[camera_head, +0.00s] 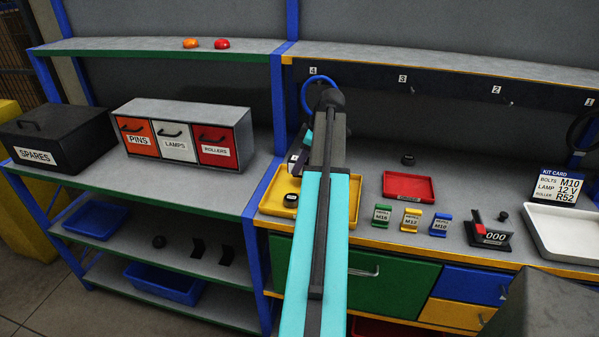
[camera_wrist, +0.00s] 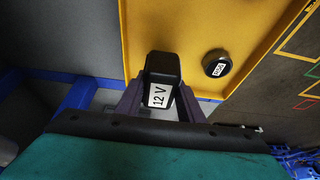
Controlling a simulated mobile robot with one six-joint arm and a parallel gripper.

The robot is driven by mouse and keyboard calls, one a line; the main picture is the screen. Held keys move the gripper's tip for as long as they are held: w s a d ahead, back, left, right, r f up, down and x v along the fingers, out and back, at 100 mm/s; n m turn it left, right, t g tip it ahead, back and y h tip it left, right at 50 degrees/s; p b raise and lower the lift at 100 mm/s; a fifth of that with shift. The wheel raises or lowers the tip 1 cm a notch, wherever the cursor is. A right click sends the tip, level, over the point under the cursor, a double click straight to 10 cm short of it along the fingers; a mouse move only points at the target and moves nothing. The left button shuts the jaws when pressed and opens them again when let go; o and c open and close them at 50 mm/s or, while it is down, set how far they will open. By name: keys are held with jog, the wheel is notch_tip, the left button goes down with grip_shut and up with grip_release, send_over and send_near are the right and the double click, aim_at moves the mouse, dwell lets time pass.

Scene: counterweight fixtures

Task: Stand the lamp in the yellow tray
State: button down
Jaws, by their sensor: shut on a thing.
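My gripper (camera_wrist: 160,100) is shut on the lamp (camera_wrist: 162,66), a black block with a white "12 V" label. In the wrist view the lamp lies at the left edge of the yellow tray (camera_wrist: 200,30); I cannot tell whether it touches it. In the head view the yellow tray (camera_head: 272,205) sits at the left end of the right-hand bench, partly hidden by my arm. My gripper (camera_head: 299,163) shows there above the tray's back left part. A round black piece with a white label (camera_wrist: 217,63) lies in the tray.
A red tray (camera_head: 408,186), three labelled bolt holders (camera_head: 411,220), a scale reading 000 (camera_head: 490,236) and a white tray (camera_head: 562,232) stand farther right. The kit card (camera_head: 558,186) reads M10, 12 V, R52. A drawer unit (camera_head: 180,130) stands on the left bench.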

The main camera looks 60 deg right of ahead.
jog(key=shift+f+p, duration=0.8)
jog(key=shift+f, duration=0.9)
jog(key=shift+f, duration=0.2)
jog(key=c, duration=1.2)
grip_release()
jog(key=shift+r, duration=0.25)
jog(key=b+v, duration=0.3)
jog(key=v, duration=0.9)
jog(key=shift+b, duration=0.4)
